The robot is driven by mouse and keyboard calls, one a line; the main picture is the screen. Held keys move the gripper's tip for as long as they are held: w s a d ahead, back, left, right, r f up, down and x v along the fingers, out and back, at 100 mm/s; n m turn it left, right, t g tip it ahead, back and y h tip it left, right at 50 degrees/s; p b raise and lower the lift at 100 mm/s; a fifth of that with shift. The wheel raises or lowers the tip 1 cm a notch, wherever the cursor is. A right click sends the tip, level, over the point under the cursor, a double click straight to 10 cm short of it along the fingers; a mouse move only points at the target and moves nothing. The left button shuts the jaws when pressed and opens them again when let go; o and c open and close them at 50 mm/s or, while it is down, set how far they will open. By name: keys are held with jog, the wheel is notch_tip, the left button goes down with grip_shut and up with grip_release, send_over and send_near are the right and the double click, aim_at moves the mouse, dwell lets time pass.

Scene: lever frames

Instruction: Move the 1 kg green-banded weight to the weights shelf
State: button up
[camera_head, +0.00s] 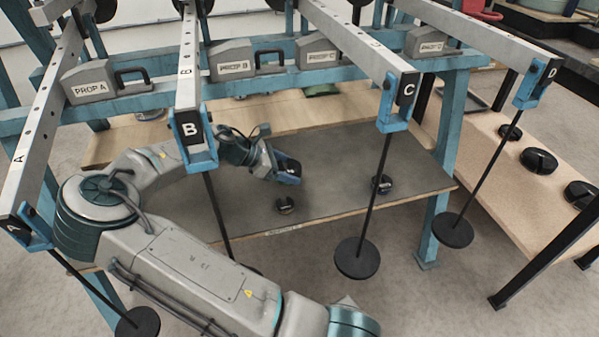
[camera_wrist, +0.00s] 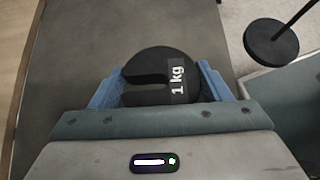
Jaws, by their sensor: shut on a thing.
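My gripper (camera_wrist: 162,84) is shut on a black slotted weight (camera_wrist: 160,70) marked "1 kg", with a blue finger on either side of it. No green band can be made out on it. In the head view my gripper (camera_head: 288,168) is above the grey mat of the middle bench; the held weight cannot be clearly told there. No shelf in view carries a readable weights-shelf name.
Levers A, B (camera_head: 190,130), C (camera_head: 405,90) and D (camera_head: 540,72) overhang the bench, with rods and black discs hanging from them. Lever C's disc (camera_head: 357,259) hangs before the bench (camera_head: 340,150). A wooden table (camera_head: 515,195) at right holds several black weights.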

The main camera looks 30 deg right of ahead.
aim_at(277, 186)
jog(key=w, duration=0.1)
jog(key=w+a+f, duration=0.1)
jog(key=w+f+b, duration=0.1)
jog(key=shift+w+a, duration=0.25)
jog(key=shift+a, duration=0.05)
jog(key=shift+f+b, duration=1.15)
jog(key=shift+f, duration=0.9)
jog(key=o, duration=1.9)
jog(key=shift+f, duration=0.2)
jog(key=shift+o, duration=0.2)
jog(key=shift+a+r, duration=0.2)
jog(key=shift+r, duration=0.1)
jog(key=p+v, duration=0.4)
jog(key=v, duration=0.7)
jog(key=shift+a+r, duration=0.2)
jog(key=shift+a, duration=0.05)
